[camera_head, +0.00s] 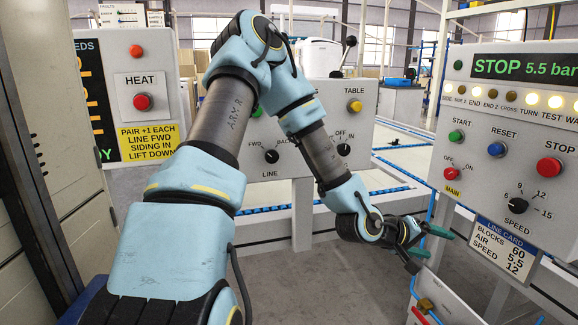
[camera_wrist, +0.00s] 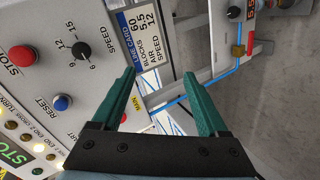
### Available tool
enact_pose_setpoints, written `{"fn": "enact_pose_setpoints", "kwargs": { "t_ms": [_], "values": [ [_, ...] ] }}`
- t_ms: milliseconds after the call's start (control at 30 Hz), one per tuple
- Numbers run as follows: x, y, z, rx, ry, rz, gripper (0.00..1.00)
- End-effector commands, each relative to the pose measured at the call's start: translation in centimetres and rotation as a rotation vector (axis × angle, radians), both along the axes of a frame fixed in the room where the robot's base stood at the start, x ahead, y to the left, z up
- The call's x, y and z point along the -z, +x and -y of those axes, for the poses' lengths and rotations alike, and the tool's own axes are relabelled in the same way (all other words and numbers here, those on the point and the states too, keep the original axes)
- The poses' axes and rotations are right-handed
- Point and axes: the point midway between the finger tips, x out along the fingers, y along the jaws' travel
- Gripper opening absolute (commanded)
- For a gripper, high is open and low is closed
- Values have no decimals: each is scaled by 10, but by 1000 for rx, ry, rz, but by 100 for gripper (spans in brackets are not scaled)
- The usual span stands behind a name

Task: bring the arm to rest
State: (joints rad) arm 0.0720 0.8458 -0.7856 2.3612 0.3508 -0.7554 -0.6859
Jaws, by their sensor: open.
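My blue and grey arm reaches out over the middle of the head view, bent at a high elbow. My gripper (camera_head: 436,243) is at its end, low and right of centre, in front of the lower left part of the right control panel (camera_head: 477,187). In the wrist view my gripper (camera_wrist: 162,80) shows two green fingers spread apart with nothing between them. The panel (camera_wrist: 72,58) fills the left of that view. I cannot tell how near the fingers are to the panel face, and I see no contact.
The right panel has a red STOP button (camera_head: 550,167), a blue RESET button (camera_head: 497,149) and a black SPEED knob (camera_head: 518,205). A middle panel (camera_head: 366,124) stands behind my arm. A HEAT button (camera_head: 142,101) is at left. A grey cabinet (camera_head: 30,130) stands close at far left.

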Motion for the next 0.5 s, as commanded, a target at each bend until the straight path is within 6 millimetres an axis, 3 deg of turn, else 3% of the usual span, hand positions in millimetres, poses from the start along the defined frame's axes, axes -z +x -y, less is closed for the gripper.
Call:
{"fn": "enact_pose_setpoints", "kwargs": {
  "t_ms": [100, 200, 400, 500],
  "values": [
    [25, 28, -72, 11, 299, 99, 77],
    [33, 45, -141, 7, 528, 133, 77],
    [13, 50, -275, -23, 877, 87, 77],
    [-3, 39, -322, -37, 973, 30, 77]
  ]
}}
